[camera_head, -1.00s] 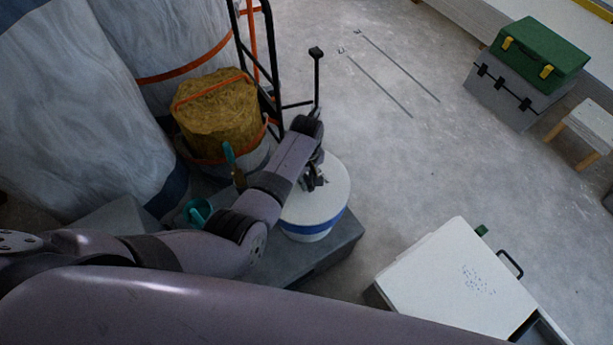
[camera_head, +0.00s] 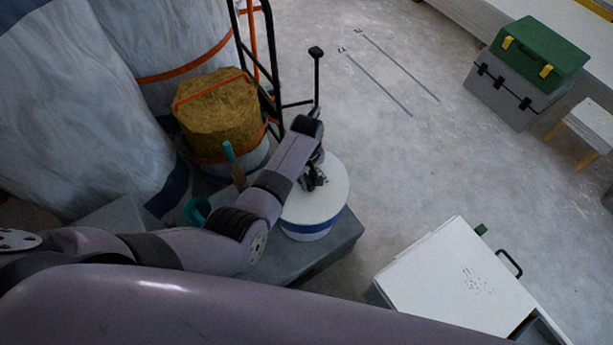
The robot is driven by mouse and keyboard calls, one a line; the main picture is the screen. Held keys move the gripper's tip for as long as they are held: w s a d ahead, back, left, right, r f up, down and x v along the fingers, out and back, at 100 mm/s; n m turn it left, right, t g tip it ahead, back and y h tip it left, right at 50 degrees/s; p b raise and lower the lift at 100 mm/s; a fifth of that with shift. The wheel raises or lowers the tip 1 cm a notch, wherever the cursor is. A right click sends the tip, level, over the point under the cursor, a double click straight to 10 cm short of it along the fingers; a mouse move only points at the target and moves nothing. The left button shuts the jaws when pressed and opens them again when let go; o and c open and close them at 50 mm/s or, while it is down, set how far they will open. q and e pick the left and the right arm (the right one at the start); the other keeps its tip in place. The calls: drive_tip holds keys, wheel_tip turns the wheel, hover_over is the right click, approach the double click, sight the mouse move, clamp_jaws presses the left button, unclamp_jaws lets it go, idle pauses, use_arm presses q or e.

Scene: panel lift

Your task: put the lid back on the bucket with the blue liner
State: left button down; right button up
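A white bucket with a blue band (camera_head: 312,229) stands on a grey platform (camera_head: 322,257). A round white lid (camera_head: 328,203) covers its top and looks level. My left gripper (camera_head: 313,184) is over the lid's far left part, pointing down at it. The gripper is small and dark here, and my arm partly hides it, so I cannot tell whether its fingers are open or touch the lid. The bucket's inside and any liner within are hidden. My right gripper is not in view; a large arm link of mine crosses the bottom.
A teal cup (camera_head: 197,211) and a teal-handled tool (camera_head: 229,152) stand left of the bucket. A yellow bale (camera_head: 216,103) and a black trolley frame (camera_head: 262,60) are behind. A white case (camera_head: 455,285) lies at lower right. The floor between is clear.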

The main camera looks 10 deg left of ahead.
use_arm(q)
drive_tip(key=c, duration=1.4)
unclamp_jaws()
drive_tip(key=o, duration=0.5)
drive_tip(key=shift+c, duration=0.2)
drive_tip(key=shift+r, duration=0.1)
drive_tip(key=shift+r+p, duration=3.45)
drive_tip(key=shift+p, duration=0.45)
drive_tip(key=shift+c, duration=0.2)
clamp_jaws()
